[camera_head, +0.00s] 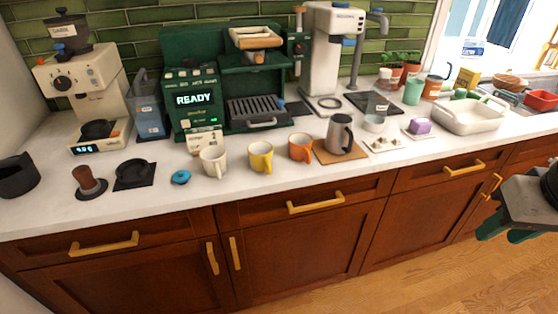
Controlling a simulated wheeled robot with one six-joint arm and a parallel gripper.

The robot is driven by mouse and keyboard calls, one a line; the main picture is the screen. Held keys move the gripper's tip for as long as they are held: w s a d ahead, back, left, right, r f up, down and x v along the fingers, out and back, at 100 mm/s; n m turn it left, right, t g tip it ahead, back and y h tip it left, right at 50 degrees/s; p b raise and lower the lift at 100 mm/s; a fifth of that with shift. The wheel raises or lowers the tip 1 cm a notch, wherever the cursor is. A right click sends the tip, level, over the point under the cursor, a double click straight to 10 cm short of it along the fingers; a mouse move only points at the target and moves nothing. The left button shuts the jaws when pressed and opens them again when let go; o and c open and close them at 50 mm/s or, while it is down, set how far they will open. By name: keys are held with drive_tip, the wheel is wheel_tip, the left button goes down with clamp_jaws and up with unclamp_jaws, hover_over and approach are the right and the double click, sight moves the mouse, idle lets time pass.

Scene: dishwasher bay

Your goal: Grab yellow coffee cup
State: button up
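The yellow coffee cup (261,157) stands upright on the white counter, in front of the green coffee machine. A white cup (214,161) stands close to its left and an orange cup (301,147) close to its right. Part of my arm shows at the right edge of the picture, over the floor and far from the yellow cup.
A grey pitcher (339,135) on a wooden board stands right of the orange cup. A blue round item (181,177) lies left of the white cup. The green coffee machine (195,97) stands behind. The counter's front strip (240,184) is clear.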

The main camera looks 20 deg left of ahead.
sight(270, 165)
drive_tip(key=w+a+f+n+t+y, duration=0.2)
drive_tip(key=w+a+f+t, duration=0.15)
drive_tip(key=w+a, duration=0.55)
drive_tip(key=w+a+f+n+t+y, duration=0.2)
drive_tip(key=w+a+f+n+t, duration=0.15)
drive_tip(key=w+a, duration=0.6)
drive_tip(key=s+a+f+n+t+y, duration=0.1)
drive_tip(key=s+a+f+y, duration=0.1)
drive_tip(key=a, duration=0.4)
drive_tip(key=s+a+f+n+t+y, duration=0.1)
drive_tip(key=s+a+f+y, duration=0.15)
drive_tip(key=a, duration=0.35)
drive_tip(key=s+a+f+n+t+y, duration=0.1)
drive_tip(key=a+y, duration=0.2)
drive_tip(key=a, duration=0.3)
drive_tip(key=shift+h, duration=0.25)
drive_tip(key=x, duration=0.7)
drive_tip(key=shift+w+a+r, duration=0.15)
drive_tip(key=shift+a+r, duration=0.05)
drive_tip(key=shift+r, duration=0.1)
drive_tip(key=shift+c, duration=0.3)
clamp_jaws()
